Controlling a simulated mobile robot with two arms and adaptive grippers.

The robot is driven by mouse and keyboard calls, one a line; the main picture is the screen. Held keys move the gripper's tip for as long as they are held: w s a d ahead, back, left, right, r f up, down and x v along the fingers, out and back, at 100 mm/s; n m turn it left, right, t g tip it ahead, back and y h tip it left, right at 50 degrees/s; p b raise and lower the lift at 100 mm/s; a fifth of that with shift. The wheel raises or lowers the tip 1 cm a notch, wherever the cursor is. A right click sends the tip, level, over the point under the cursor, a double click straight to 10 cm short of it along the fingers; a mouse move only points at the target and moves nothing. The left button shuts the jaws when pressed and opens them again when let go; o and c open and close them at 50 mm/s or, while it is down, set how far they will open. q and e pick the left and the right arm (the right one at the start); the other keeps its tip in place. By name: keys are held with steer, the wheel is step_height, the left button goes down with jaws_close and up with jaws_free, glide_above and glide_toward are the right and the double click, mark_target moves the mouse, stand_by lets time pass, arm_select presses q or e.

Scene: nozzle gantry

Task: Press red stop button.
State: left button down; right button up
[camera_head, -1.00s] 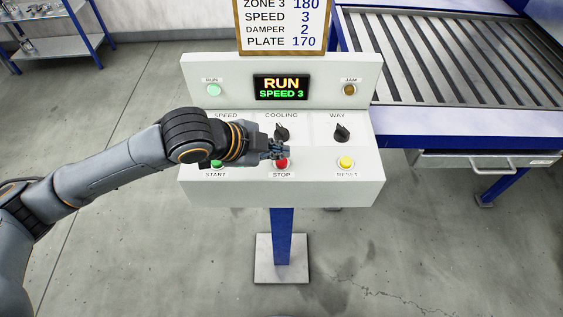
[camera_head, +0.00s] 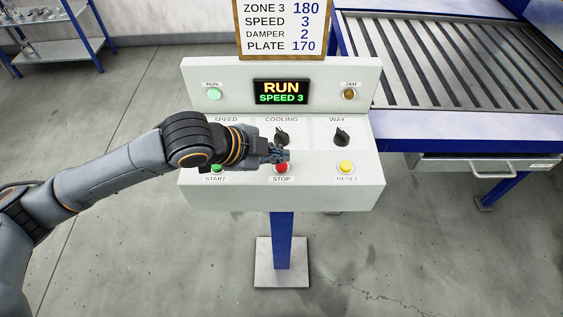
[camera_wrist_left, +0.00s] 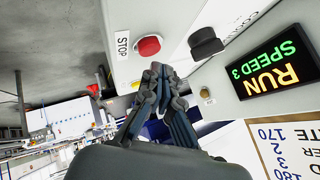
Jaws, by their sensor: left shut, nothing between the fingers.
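The red stop button (camera_head: 281,168) sits on the front part of the white control panel (camera_head: 310,197), above its STOP label. My left gripper (camera_head: 284,155) is just above and behind the button in the head view and covers its upper edge. Its fingers are shut and empty. In the left wrist view, the red button (camera_wrist_left: 149,46) shows whole beside the STOP label, and the shut fingertips (camera_wrist_left: 160,72) are close to it. I see no clear contact. The display (camera_head: 281,91) reads RUN, SPEED 3. My right gripper is not in view.
A green start button (camera_head: 217,169) is left of the stop button, and a yellow reset button (camera_head: 345,167) is to the right. The black cooling knob (camera_head: 282,135) is just behind my gripper, with the way knob (camera_head: 341,137) further right. A conveyor (camera_head: 440,70) stands at the right.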

mark_target(278, 166)
arm_select(q)
steer(key=shift+f, duration=0.1)
stand_by(0.3)
steer(key=shift+f, duration=0.3)
steer(key=shift+f, duration=0.55)
stand_by(0.6)
steer(key=shift+r, duration=0.1)
steer(key=shift+r+p, duration=0.85)
steer(key=shift+p, duration=0.25)
step_height(278, 166, up, 5)
steer(key=p, duration=0.5)
steer(key=shift+r+p, duration=0.1)
steer(key=shift+p, duration=0.2)
